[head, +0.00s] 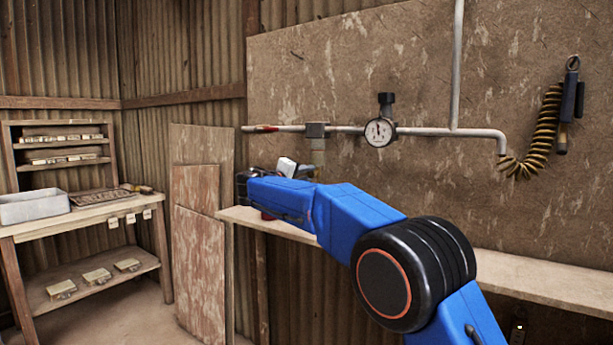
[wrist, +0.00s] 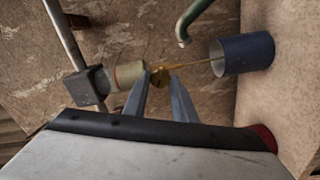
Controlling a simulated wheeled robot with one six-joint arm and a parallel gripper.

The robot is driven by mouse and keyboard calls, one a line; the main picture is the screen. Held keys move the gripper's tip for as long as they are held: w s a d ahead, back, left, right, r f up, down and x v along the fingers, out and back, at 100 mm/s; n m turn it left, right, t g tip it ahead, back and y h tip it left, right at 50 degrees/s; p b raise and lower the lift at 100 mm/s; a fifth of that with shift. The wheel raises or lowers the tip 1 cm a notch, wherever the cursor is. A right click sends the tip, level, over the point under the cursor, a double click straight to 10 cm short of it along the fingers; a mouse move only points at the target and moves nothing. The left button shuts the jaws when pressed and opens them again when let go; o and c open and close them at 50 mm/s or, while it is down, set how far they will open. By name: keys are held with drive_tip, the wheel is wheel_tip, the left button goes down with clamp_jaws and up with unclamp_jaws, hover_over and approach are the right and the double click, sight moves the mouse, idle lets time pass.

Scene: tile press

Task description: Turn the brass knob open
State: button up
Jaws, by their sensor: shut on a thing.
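The brass knob (wrist: 157,77) sits at the end of a pale bowl (wrist: 130,75) with a red band, below a grey block (wrist: 90,86) on the pipe. My gripper (wrist: 161,82) has its two grey fingers shut on the knob, one on each side, in the wrist view. In the head view the grey block (head: 317,130) and the top of the bowl (head: 318,149) show above my blue arm. The knob and my fingertips are hidden there behind the arm.
A dark blue cup (wrist: 245,53) stands on the shelf beyond the knob, with a thin rod reaching toward it. A curved green tube (wrist: 189,25) hangs close by. A round gauge (head: 379,132) and a coiled hose (head: 540,125) are further right.

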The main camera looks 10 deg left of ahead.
drive_tip(key=n, duration=0.6)
drive_tip(key=shift+a+f, duration=0.1)
drive_tip(key=shift+n, duration=0.3)
idle(0.3)
drive_tip(key=o, duration=1)
drive_tip(key=shift+o, duration=0.2)
drive_tip(key=v, duration=1.7)
drive_tip(key=shift+s, duration=0.25)
drive_tip(key=shift+a+f, duration=0.1)
